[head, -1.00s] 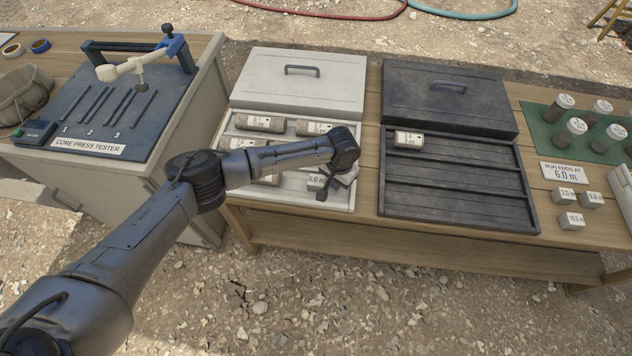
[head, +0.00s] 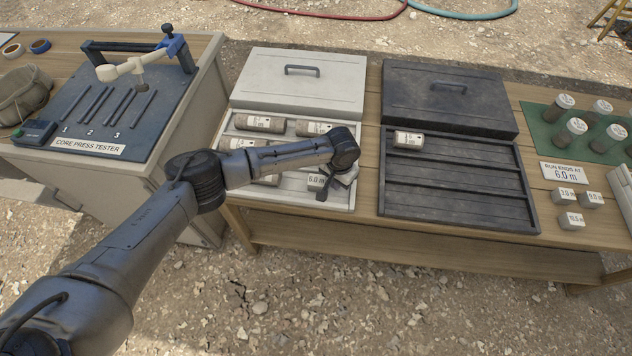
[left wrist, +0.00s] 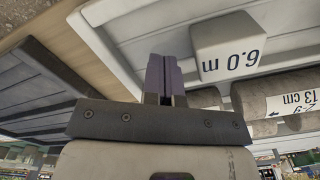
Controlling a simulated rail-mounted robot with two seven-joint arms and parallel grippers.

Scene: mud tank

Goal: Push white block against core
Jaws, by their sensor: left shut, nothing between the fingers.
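The white block (head: 316,180) marked "6.0 m" is in the near right part of the white core tray (head: 285,192). It also shows large in the left wrist view (left wrist: 228,45), next to a grey core (left wrist: 262,97) with a "13 cm" label. My left gripper (left wrist: 166,75) is shut and empty, beside the block, with a small gap in the wrist view. In the head view the left gripper (head: 325,192) partly hides the block and tray. My right gripper is not in view.
Other cores (head: 259,123) lie in the white tray's rows. A dark tray (head: 455,183) with one short core (head: 408,139) is to the right. More white blocks (head: 571,221) and a "RUN ENDS AT 6.0 m" sign (head: 563,172) are farther right.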

